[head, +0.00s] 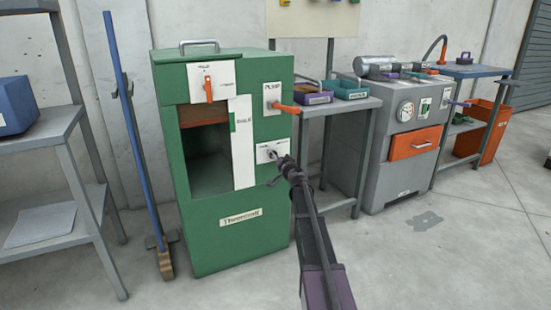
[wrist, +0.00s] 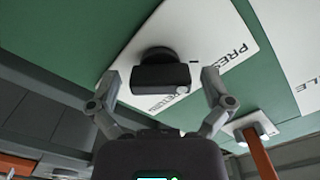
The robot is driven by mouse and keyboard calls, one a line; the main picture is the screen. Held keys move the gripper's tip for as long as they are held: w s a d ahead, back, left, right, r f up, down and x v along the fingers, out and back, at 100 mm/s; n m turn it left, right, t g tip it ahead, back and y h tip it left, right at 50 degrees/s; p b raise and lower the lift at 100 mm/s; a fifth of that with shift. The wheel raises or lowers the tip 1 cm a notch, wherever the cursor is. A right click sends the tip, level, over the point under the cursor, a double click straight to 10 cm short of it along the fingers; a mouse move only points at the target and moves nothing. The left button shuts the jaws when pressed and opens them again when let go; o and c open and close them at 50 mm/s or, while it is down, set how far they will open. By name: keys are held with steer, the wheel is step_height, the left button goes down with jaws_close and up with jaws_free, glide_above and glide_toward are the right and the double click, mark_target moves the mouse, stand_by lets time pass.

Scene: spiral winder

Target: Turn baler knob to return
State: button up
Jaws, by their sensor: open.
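The baler is a green cabinet (head: 230,230) with an open dark chamber on its front. Its black knob (wrist: 158,74) sits on a white plate (wrist: 222,22) marked PRESS, with a second, partly hidden label that seems to read RETURN. A small pale mark shows on the knob's lower right in the wrist view. My gripper (wrist: 160,86) is open, with one finger on each side of the knob and a visible gap to each. In the head view my gripper (head: 281,166) reaches the plate (head: 268,150) and partly hides the knob.
An orange lever (head: 285,107) marked PUMP is above the knob plate, and another orange lever (head: 209,88) is at the upper left. A small table (head: 350,106) with trays stands right of the baler. A blue-handled broom (head: 128,110) leans at left.

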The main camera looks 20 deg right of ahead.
steer(key=c, duration=1.1)
steer(key=shift+o, duration=0.2)
steer(key=shift+m, duration=0.4)
steer(key=m, duration=0.4)
steer(key=shift+w, duration=0.1)
steer(key=m, duration=0.4)
steer(key=shift+m, duration=0.3)
steer(key=m, duration=0.4)
steer(key=shift+r+m, duration=0.1)
steer(key=shift+m, duration=2.2)
